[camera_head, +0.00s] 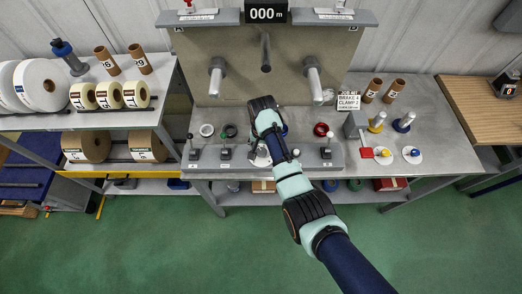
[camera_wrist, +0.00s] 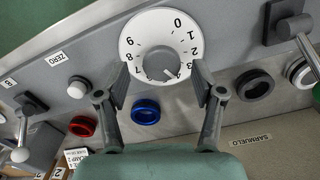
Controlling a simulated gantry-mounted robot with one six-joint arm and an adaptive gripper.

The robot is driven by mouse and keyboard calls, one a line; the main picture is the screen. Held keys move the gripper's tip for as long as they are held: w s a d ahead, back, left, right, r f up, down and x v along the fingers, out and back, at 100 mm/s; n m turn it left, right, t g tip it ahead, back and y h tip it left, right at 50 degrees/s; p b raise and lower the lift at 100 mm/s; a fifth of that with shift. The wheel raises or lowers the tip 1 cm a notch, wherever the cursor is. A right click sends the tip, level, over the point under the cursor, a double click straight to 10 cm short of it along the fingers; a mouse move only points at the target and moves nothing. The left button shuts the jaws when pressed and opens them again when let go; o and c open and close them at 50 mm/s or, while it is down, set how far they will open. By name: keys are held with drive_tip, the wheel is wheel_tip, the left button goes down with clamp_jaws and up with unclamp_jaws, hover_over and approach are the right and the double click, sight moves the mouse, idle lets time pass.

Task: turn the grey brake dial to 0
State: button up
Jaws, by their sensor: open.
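The brake dial shows in the wrist view as a round white scale (camera_wrist: 131,39) with a grey knob (camera_wrist: 158,62) at its centre. A short mark at the knob's edge points at the low part of the scale, close to the 4. The 0 is at the top right of the scale in that view. My gripper (camera_wrist: 158,87) is open and empty, with one finger on each side of the dial's lower part. I cannot tell whether the fingers touch it. In the head view my gripper hides most of the dial.
A blue ring (camera_wrist: 145,111), a red ring (camera_wrist: 82,126) and a dark ring (camera_wrist: 254,85) lie near the dial. Levers stand on the panel at left (camera_wrist: 36,140) and right (camera_wrist: 291,28). A display (camera_head: 266,13) reads 000 m. Shelved rolls (camera_head: 41,84) stand at left.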

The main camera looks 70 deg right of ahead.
drive_tip(key=shift+f, duration=0.65)
drive_tip(key=shift+w, duration=0.1)
drive_tip(key=c, duration=1.1)
drive_tip(key=shift+c, duration=0.2)
drive_tip(key=shift+r+n, duration=0.1)
drive_tip(key=shift+n, duration=0.2)
drive_tip(key=n+p, duration=0.2)
drive_tip(key=n, duration=0.1)
drive_tip(key=shift+n, duration=0.4)
drive_tip(key=n+p, duration=0.2)
drive_tip(key=n, duration=0.4)
drive_tip(key=n+p, duration=0.1)
drive_tip(key=n, duration=0.4)
drive_tip(key=shift+n, duration=0.3)
drive_tip(key=n, duration=0.5)
drive_tip(key=shift+n, duration=0.3)
